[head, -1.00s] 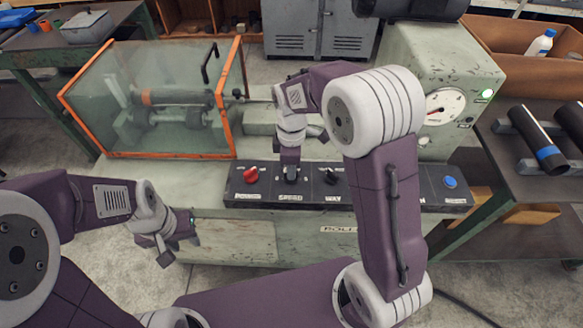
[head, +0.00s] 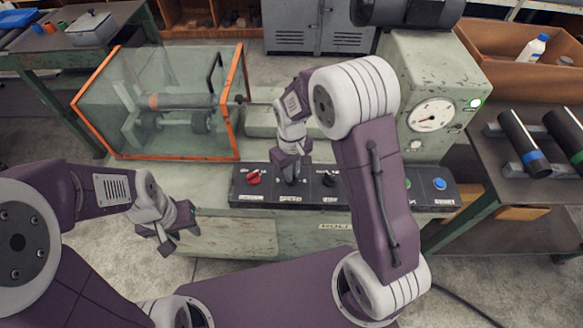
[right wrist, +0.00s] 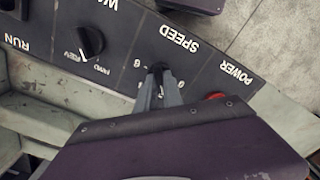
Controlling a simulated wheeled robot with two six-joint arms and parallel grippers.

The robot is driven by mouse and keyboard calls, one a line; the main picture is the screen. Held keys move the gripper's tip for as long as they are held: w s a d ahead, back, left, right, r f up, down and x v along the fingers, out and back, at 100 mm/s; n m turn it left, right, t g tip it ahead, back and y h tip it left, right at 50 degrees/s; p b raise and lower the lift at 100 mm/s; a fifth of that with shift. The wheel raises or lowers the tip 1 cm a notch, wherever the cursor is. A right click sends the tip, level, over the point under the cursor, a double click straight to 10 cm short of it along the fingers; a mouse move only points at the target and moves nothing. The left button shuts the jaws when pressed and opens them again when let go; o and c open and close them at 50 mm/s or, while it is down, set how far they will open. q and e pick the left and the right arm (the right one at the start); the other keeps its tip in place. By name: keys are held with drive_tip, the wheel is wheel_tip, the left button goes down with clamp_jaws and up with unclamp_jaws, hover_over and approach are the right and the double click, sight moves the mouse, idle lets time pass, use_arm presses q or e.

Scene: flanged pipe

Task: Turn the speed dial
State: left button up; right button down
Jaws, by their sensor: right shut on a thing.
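The speed dial (right wrist: 159,68) is a black knob on the dark control panel (head: 310,195), by the SPEED label. My right gripper (head: 291,180) is over it in the head view. In the right wrist view the grey fingers of the right gripper (right wrist: 158,88) are closed on the dial, which they mostly hide. My left gripper (head: 168,247) hangs empty in front of the machine at the left, away from the panel; its fingers look apart.
The red power knob (head: 253,178) is left of the dial and the black way knob (head: 329,180) is right of it. A blue button (head: 440,184) is at the panel's right. An orange-framed guard (head: 160,105) stands left.

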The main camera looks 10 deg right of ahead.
drive_tip(key=m+p, duration=0.3)
drive_tip(key=m, duration=0.3)
drive_tip(key=shift+r, duration=0.15)
drive_tip(key=m+p, duration=0.1)
drive_tip(key=m, duration=0.3)
drive_tip(key=m+p, duration=0.1)
drive_tip(key=m, duration=0.2)
drive_tip(key=shift+m, duration=0.4)
drive_tip(key=m+p, duration=0.2)
drive_tip(key=m, duration=0.4)
drive_tip(key=shift+w, duration=0.1)
drive_tip(key=m+p, duration=0.1)
drive_tip(key=m, duration=0.5)
drive_tip(key=c, duration=1.5)
unclamp_jaws()
